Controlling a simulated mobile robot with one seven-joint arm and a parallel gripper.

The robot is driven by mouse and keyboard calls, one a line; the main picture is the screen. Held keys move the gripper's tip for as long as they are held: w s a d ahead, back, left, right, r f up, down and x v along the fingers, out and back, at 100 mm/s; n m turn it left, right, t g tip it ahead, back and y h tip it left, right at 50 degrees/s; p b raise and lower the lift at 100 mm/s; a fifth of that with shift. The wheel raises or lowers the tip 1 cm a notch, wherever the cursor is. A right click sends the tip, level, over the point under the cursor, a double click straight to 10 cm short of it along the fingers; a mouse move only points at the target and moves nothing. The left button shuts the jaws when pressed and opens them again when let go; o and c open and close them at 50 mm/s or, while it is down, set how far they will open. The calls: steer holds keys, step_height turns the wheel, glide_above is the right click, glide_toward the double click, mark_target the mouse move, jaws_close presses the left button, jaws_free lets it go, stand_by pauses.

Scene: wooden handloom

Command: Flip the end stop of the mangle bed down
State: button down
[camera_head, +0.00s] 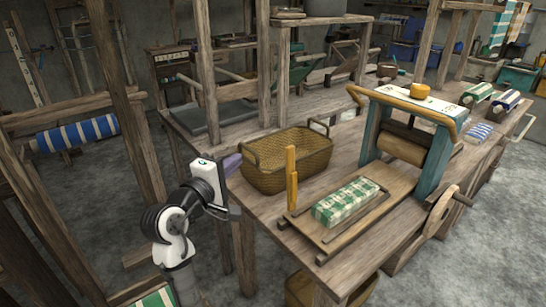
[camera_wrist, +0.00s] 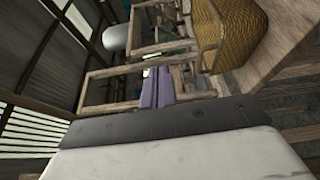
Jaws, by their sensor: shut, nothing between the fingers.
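The mangle bed (camera_head: 309,228) is a flat wooden board with low side rails on the table. A green-and-white checked cloth bundle (camera_head: 346,202) lies on it. The end stop (camera_head: 292,178) is a yellow wooden bar standing upright at the bed's left end. My gripper (camera_head: 232,165) has purple fingers, left of the basket and apart from the end stop. In the wrist view its fingers (camera_wrist: 158,88) lie together, shut and empty. The end stop and the bed do not show in the wrist view.
A wicker basket (camera_head: 287,161) stands on the table between my gripper and the end stop; it also shows in the wrist view (camera_wrist: 234,35). The mangle's blue-green frame (camera_head: 436,155) with rollers rises at the bed's right end. A wooden crank wheel (camera_head: 440,212) sits at the table's front edge.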

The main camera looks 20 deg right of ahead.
steer(key=shift+s+d+f+g+h, duration=0.2)
steer(key=shift+d+f+g, duration=0.2)
steer(key=shift+d, duration=0.2)
steer(key=shift+s+d+f+g+h, duration=0.1)
steer(key=shift+s+d+f+g, duration=0.1)
steer(key=shift+d+f+g, duration=0.3)
steer(key=shift+d+r, duration=0.15)
steer(key=shift+r, duration=0.1)
steer(key=p, duration=0.3)
glide_above(291, 180)
steer(key=w+a, duration=0.2)
steer(key=a, duration=0.1)
steer(key=shift+s, duration=0.1)
steer(key=shift+s, duration=0.1)
